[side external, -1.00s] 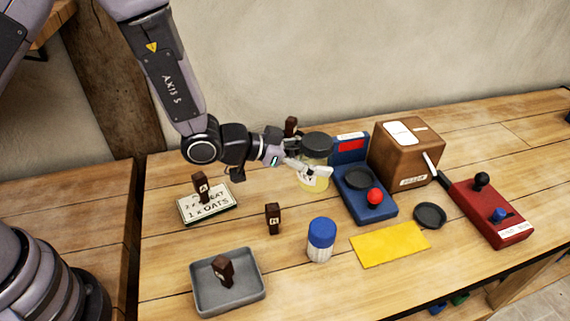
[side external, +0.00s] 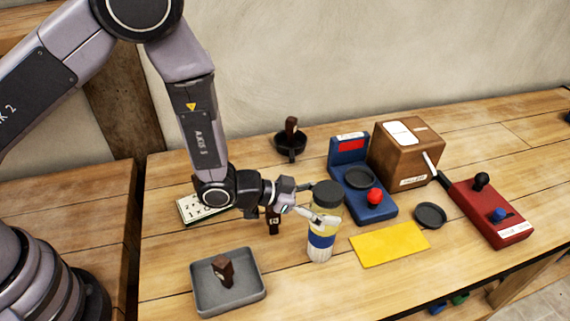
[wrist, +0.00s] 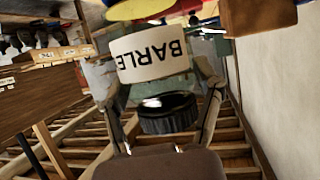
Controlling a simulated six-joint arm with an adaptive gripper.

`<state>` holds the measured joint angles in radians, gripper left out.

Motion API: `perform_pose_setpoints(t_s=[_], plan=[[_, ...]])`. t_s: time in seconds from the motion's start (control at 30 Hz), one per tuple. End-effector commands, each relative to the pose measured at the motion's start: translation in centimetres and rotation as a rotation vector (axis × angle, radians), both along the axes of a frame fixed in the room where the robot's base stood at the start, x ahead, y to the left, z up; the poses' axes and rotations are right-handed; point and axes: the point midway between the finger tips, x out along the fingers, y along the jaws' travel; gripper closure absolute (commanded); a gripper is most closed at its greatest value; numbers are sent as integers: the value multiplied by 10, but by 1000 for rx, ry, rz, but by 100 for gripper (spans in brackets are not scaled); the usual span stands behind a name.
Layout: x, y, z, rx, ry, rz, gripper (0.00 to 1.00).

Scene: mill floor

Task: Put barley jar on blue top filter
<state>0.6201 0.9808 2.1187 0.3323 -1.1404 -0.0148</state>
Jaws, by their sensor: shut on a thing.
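The barley jar (side external: 328,205) has a dark lid and yellowish contents. Its label, partly reading "BARLE", shows in the wrist view (wrist: 152,58). My gripper (side external: 318,216) is shut on the jar from the left and holds it upright. The blue top filter (side external: 321,240), with a blue cap and a whitish ribbed body, stands on the bench directly below the jar in the side view. The jar's lower end overlaps the blue cap there, and I cannot tell whether they touch. In the wrist view the fingers lie on both sides of the jar, and the filter cannot be made out.
A yellow mat (side external: 390,244) lies right of the filter. A blue scale (side external: 370,205) with a red knob, a wooden mill box (side external: 405,155) and a red control box (side external: 488,212) stand behind and right. A grey tray (side external: 229,300) and a dark brown block (side external: 273,222) are left.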

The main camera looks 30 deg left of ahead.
Motion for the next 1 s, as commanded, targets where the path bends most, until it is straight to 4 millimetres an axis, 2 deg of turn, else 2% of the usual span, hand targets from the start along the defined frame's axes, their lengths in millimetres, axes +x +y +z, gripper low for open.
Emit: perform_pose_setpoints(t_s=[0.17, 0.2, 0.4, 0.77, 0.87, 1.0], plan=[[0, 0, -2, -1, -1, 0, 75], [0, 0, -3, 1, 1, 0, 33], [0, 0, -3, 1, 1, 0, 8], [0, 0, 0, 0, 0, 0, 8], [-5, 7, 3, 2, 2, 1, 8], [-19, 28, 14, 1, 2, 4, 8]])
